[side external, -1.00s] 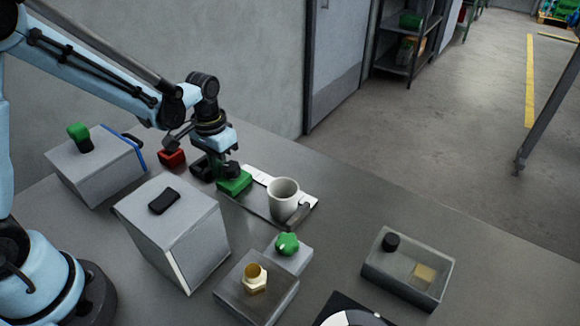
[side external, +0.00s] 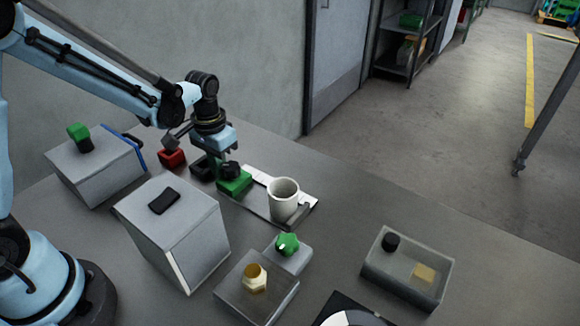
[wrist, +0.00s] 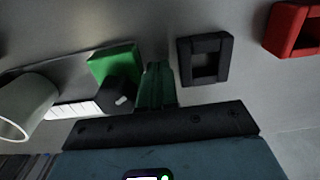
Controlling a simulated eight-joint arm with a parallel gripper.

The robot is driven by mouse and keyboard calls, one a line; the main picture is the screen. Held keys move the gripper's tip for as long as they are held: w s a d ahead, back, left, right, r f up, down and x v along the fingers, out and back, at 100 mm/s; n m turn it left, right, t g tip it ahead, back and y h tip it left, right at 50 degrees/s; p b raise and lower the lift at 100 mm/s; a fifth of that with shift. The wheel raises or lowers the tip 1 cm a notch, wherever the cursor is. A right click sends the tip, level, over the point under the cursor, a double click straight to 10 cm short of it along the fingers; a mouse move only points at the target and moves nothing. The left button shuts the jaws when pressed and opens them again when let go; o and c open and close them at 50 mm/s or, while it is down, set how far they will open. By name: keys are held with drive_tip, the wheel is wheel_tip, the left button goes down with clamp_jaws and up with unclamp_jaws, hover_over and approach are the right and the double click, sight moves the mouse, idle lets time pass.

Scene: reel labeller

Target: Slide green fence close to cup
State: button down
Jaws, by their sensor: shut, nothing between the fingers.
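The green fence (side external: 235,182) is a block with a black knob (side external: 231,168) on a flat plate with a white scale strip. The pale cup (side external: 284,203) stands upright at the right part of that plate, with a gap between it and the fence. My gripper (side external: 218,172) is shut and empty, low at the fence's left side. In the wrist view the dark green fingers (wrist: 155,84) are together just right of the fence (wrist: 113,63) and its knob (wrist: 118,95). I cannot tell whether they touch it. The cup (wrist: 26,105) is at the left edge there.
A black square frame (wrist: 205,62) and a red one (wrist: 293,30) lie on the side of my gripper away from the cup. A box with a green knob (side external: 288,244) stands in front of the plate. Grey boxes (side external: 178,230) stand at left.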

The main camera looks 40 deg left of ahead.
sight(246, 192)
drive_tip(key=shift+d, duration=4.65)
drive_tip(key=shift+a, duration=0.75)
wheel_tip(246, 192, up, 8)
idle(0.4)
drive_tip(key=s+a+r+t, duration=0.5)
drive_tip(key=s+t, duration=0.2)
drive_tip(key=s, duration=0.2)
drive_tip(key=shift+a, duration=0.4)
idle(0.5)
